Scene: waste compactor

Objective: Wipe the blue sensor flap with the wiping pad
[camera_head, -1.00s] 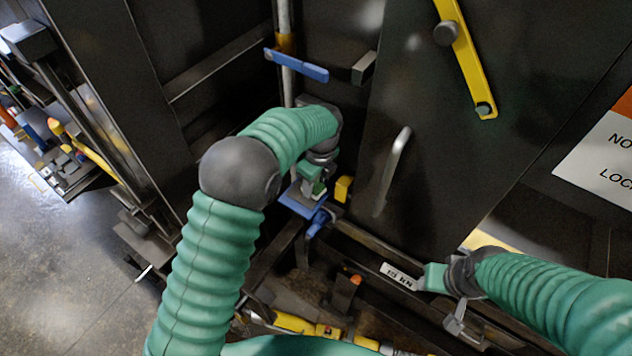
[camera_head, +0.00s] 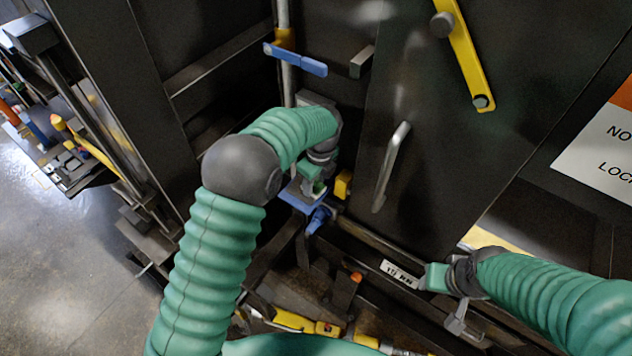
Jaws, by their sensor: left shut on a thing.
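The blue sensor flap (camera_head: 294,199) shows as a small blue plate low beside the vertical pipe, with a blue fitting under its right end. My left gripper (camera_head: 311,191) points down right over the flap, at the end of the green-sleeved arm. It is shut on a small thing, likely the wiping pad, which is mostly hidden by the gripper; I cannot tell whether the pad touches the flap. My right gripper (camera_head: 456,322) is at the lower right, away from the flap, small and dark; its finger gap is unclear.
A blue lever (camera_head: 296,59) sits on the pipe above. A dark door with a metal handle (camera_head: 391,167) and a yellow bar (camera_head: 464,52) stands to the right. A yellow block (camera_head: 343,184) is close beside the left gripper. Yellow parts (camera_head: 293,320) lie below.

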